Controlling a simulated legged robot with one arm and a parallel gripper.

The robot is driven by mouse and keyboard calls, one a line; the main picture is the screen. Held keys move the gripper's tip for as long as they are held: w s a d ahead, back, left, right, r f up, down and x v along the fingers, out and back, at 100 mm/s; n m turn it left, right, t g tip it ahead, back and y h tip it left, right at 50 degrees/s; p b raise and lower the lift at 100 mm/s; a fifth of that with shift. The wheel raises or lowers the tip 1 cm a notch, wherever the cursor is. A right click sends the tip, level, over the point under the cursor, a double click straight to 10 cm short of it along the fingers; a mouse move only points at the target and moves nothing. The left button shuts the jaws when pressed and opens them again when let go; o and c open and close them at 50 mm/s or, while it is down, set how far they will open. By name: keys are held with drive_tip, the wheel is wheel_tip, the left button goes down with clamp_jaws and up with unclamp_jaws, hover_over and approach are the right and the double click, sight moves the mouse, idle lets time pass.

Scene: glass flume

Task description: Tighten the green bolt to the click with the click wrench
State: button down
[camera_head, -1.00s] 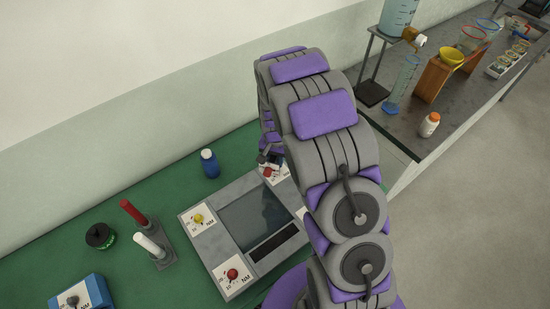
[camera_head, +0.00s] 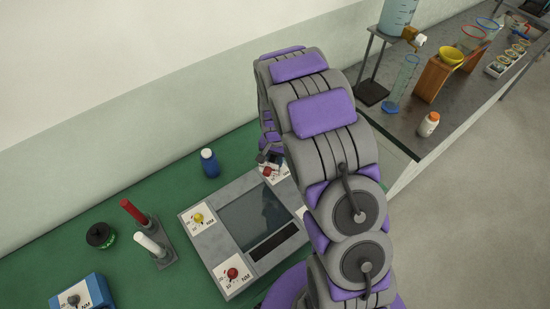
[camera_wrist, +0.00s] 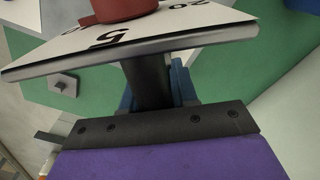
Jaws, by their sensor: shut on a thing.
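My gripper shows in the wrist view as a dark bar with a narrow dark finger (camera_wrist: 151,80) rising from it. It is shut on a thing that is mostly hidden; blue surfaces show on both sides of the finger. A white numbered card (camera_wrist: 185,27) with a red knob (camera_wrist: 120,9) covers the fingertips. In the head view my gripper (camera_head: 270,158) is beside the far corner of the grey panel (camera_head: 225,191), close to a red knob (camera_head: 267,171). I cannot make out a green bolt; my arm covers the panel's right side. The click wrench cannot be identified.
The panel also has yellow (camera_head: 198,218) and red (camera_head: 232,273) knobs. Left of it are a rack (camera_head: 165,258) with red and white handles, a dark round container (camera_head: 100,235) and a blue box (camera_head: 92,290). A blue bottle (camera_head: 209,163) stands behind.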

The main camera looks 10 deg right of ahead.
drive_tip(key=shift+r, duration=0.15)
drive_tip(key=shift+r+p, duration=0.7)
drive_tip(key=shift+r, duration=1.7)
